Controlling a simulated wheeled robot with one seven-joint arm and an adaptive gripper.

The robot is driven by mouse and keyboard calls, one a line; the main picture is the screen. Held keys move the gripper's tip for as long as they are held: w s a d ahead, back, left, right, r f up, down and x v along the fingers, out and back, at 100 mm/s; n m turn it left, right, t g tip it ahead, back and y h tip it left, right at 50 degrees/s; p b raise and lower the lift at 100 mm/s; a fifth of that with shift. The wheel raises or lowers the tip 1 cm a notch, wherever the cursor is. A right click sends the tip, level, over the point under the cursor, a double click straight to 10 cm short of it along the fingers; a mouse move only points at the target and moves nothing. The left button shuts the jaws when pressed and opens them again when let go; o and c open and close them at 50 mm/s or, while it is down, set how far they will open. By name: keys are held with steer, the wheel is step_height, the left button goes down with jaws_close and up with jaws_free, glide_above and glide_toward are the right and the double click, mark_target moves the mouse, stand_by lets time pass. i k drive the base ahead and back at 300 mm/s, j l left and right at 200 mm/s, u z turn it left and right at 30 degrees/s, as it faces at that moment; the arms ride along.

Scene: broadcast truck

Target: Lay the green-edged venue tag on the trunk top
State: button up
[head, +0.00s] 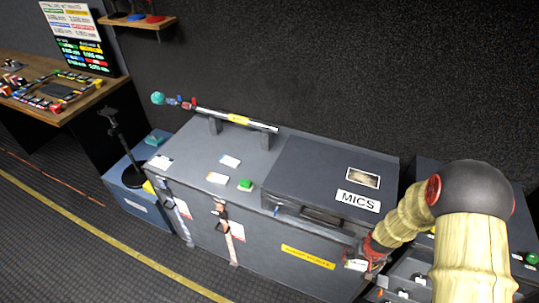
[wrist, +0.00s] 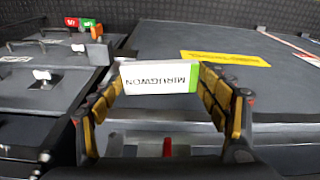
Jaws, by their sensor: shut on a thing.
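My gripper (head: 368,257) is low at the front right corner of the grey trunk, beside its front face. In the wrist view my gripper (wrist: 160,85) is shut on the white venue tag (wrist: 155,78), which has a green right edge and dark upside-down lettering. The tag also shows as a small pale piece (head: 355,265) in the head view. The trunk top (head: 195,145) is a grey surface, higher than and left of my gripper.
A dark case marked MICS (head: 330,175) covers the trunk's right part. A rod on supports (head: 237,119) runs along the back. Tags hang on straps (head: 235,230) at the front. Cases with latches (head: 405,275) stand right. A blue box with a stand (head: 135,180) is left.

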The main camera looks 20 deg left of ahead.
mark_target(191, 167)
steer(key=j+z, duration=0.45)
steer(key=z, duration=0.25)
steer(key=k+j, duration=0.1)
steer(key=j, duration=0.45)
steer(key=k+j, duration=0.1)
steer(key=j, duration=0.45)
steer(key=k+j, duration=0.1)
steer(key=j, duration=0.4)
